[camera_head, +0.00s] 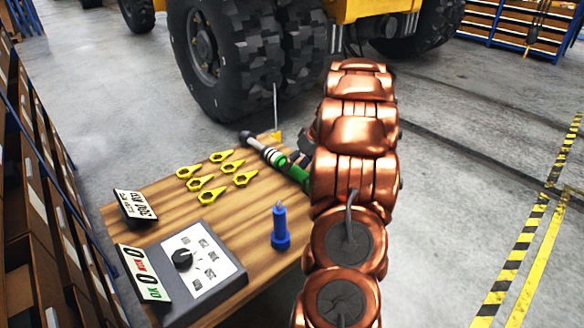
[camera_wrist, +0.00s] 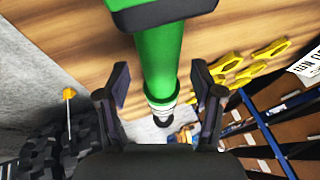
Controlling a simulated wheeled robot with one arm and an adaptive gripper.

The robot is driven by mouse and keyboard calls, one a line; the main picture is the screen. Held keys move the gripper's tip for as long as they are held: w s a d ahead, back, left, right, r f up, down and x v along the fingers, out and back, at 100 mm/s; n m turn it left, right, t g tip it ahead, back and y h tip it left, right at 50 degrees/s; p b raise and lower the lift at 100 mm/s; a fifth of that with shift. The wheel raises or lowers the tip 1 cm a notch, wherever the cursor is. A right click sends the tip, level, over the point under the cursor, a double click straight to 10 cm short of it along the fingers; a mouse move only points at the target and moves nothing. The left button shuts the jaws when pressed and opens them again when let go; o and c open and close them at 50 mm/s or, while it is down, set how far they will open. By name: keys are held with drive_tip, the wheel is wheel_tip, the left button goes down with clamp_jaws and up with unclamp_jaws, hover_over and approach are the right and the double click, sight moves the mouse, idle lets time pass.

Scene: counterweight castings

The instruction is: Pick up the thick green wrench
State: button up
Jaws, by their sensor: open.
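The thick green wrench (camera_head: 273,155) lies near the right edge of the wooden table in the head view, with a black end, pale rings and a green body partly hidden by my copper arm. In the wrist view its green body (camera_wrist: 160,55) runs down the middle toward pale rings. My gripper (camera_wrist: 160,82) is open, with one dark finger on each side of the green body and a gap on both sides. In the head view my gripper (camera_head: 302,143) is mostly hidden behind my arm. I cannot tell how far the fingers are above the wrench.
On the wooden table (camera_head: 150,200) lie several yellow ring-ended pieces (camera_head: 206,182), a blue upright tool (camera_head: 281,228), a grey control box (camera_head: 190,270) and sign plates (camera_head: 135,205). A large vehicle tyre (camera_head: 235,60) stands behind. Shelving (camera_head: 35,170) lines the left side.

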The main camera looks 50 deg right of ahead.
drive_tip(key=shift+w+a+f, duration=0.15)
drive_tip(key=shift+w+f, duration=0.05)
drive_tip(key=shift+f, duration=0.2)
drive_tip(key=shift+f+b, duration=0.2)
drive_tip(key=shift+b, duration=0.35)
idle(0.5)
drive_tip(key=shift+c, duration=0.3)
clamp_jaws()
idle(0.3)
